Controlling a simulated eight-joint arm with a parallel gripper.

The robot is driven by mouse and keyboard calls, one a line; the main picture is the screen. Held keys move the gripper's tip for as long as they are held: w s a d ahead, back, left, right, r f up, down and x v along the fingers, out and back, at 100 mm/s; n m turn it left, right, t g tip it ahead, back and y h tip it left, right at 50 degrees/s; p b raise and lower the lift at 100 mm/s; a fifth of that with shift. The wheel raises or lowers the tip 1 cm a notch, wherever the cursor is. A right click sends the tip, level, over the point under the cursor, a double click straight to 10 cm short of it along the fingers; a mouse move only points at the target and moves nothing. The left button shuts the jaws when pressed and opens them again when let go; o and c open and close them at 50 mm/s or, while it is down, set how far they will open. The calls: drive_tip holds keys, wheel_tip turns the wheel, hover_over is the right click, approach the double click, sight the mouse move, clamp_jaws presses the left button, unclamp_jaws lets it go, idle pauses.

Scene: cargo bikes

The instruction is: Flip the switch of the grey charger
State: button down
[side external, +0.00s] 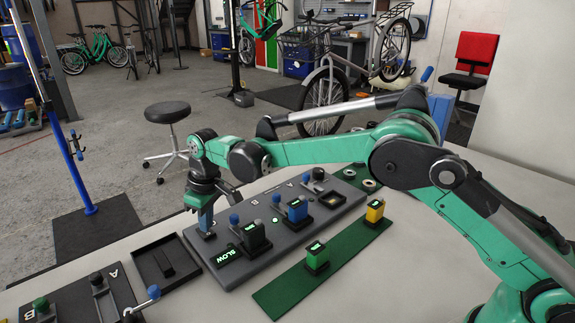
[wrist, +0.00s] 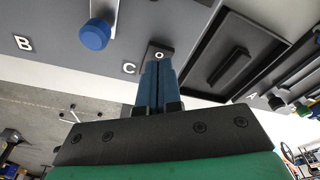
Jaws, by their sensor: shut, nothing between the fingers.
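The grey charger (side external: 330,222) is a long grey board on the table, with bays lettered A and B, blue-knobbed levers and a lit green "SLOW" sign (side external: 229,254). My gripper (side external: 206,230) is shut and empty, pointing down at the charger's left end. In the wrist view my blue fingers (wrist: 157,72) are together just by a small dark plate with a pale round mark (wrist: 158,55), beside the letter C. The fingertips cover part of that plate, so I cannot tell whether they touch it or which way a switch there sits.
A dark grey block (side external: 254,238) and a blue block (side external: 297,211) stand on the charger. A green block (side external: 317,259) and a yellow block (side external: 375,211) stand on a green mat (side external: 282,292). A black tray (side external: 158,268) and another lettered board (side external: 75,303) lie to the left.

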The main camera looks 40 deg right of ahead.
drive_tip(key=shift+f, duration=0.7)
idle(0.3)
drive_tip(key=shift+r, duration=3.55)
drive_tip(key=shift+d+r, duration=0.15)
drive_tip(key=s+d+r+m+t, duration=0.3)
drive_tip(key=s+d+r, duration=0.5)
drive_tip(key=s, duration=0.1)
drive_tip(key=s+d+f+m+t, duration=0.1)
drive_tip(key=s+d+f, duration=0.1)
drive_tip(key=s, duration=0.4)
drive_tip(key=s+d+f+m+t, duration=0.1)
drive_tip(key=s+d+f+m, duration=0.1)
drive_tip(key=s, duration=0.4)
drive_tip(key=shift+d+t+h, duration=0.3)
drive_tip(key=shift+d+h, duration=0.1)
drive_tip(key=shift+d, duration=0.4)
